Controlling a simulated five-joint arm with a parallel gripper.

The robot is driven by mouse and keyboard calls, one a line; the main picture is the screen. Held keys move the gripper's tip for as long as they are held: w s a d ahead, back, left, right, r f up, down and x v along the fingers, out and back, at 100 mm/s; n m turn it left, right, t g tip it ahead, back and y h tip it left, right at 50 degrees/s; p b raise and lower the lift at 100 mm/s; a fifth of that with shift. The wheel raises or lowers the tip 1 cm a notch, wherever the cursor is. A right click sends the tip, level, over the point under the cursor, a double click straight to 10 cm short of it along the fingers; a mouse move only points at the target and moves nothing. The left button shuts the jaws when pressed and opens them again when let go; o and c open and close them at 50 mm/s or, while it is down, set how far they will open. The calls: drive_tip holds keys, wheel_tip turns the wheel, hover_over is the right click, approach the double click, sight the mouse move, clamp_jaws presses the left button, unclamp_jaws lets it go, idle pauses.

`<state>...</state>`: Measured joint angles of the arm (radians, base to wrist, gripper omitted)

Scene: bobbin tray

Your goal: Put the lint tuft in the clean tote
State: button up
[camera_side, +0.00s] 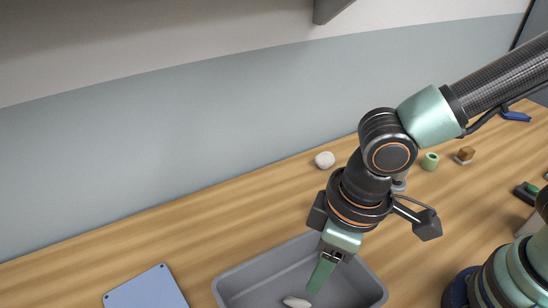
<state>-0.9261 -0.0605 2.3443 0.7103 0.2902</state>
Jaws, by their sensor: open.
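A grey tote (232,284) stands at the bottom middle, partly cut off by the lower edge of the picture. A small pale lump, likely the lint tuft (296,302), lies on its floor. My gripper (317,280) points down into the tote, open, just right of and above the pale lump, apart from it in the picture. One green finger shows clearly; the other is mostly hidden behind it. A second white, rounded lump (324,160) lies on the table near the wall; I cannot tell for sure which of the two is lint.
A blue flat board (147,292) lies left of the tote. A green ring-like bobbin (429,161), a brown block (465,154) and a blue item (516,116) are at the right back. The table left of the white lump is clear.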

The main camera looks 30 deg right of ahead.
drive_tip(key=w+d+r+m+t, duration=0.2)
drive_tip(key=d+r, duration=0.4)
drive_tip(key=d, duration=0.7)
drive_tip(key=w+d+r+m+t+h, duration=0.1)
drive_tip(key=w+d+r+m, duration=0.4)
drive_tip(key=d, duration=0.8)
drive_tip(key=shift+w+r+t, duration=0.45)
drive_tip(key=shift+w+t, duration=0.35)
drive_tip(key=shift+w, duration=0.2)
